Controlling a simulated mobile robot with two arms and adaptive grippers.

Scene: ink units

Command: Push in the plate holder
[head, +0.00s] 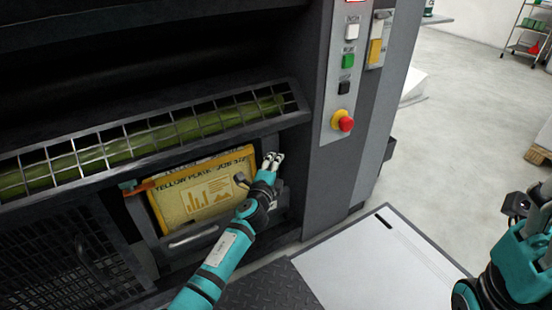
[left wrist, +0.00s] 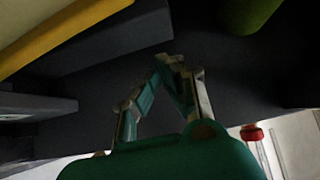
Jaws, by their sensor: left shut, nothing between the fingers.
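The plate holder sits in a recess low in the dark press. It carries a yellow plate (head: 203,192) with printed lettering and a bar chart, and a pale handle (head: 193,237) shows below it. My left gripper (head: 272,160) is shut and empty at the plate's upper right corner; I cannot tell whether it touches the holder. In the left wrist view the left fingers (left wrist: 162,72) come together, with the yellow edge (left wrist: 70,33) at upper left. My right gripper (head: 530,204) is at the right edge, partly cut off, away from the press.
A wire guard (head: 160,134) over a green roller runs above the recess. A control panel with a red stop button (head: 343,122) is to the right. A pale platform (head: 345,265) lies below. Open floor extends at the upper right, with a shelf cart (head: 527,32) behind.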

